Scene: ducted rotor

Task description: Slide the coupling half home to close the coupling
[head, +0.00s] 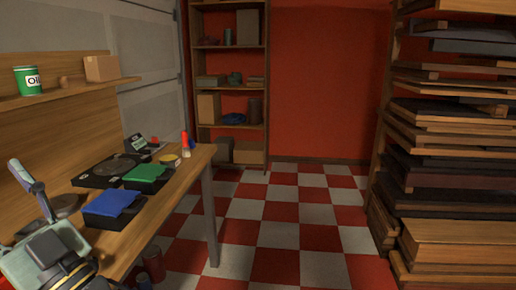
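I cannot make out the coupling or its sliding half in the head view. At the bottom left, a pale green machine (32,262) with a dark block on top stands at the near end of the bench. Black and yellow rounded parts (78,274) sit at its right side, cut off by the picture's lower edge; I cannot tell whether they belong to a coupling. A blue-grey lever (32,187) rises at a slant behind the machine. My gripper is not in view.
The wooden bench (168,205) holds a blue-topped box (113,204), a green-topped box (148,174), a dark flat device (108,168) and a red-tipped bottle (186,143). A stacked timber rack (450,170) stands right. The checkered floor (285,225) between is clear.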

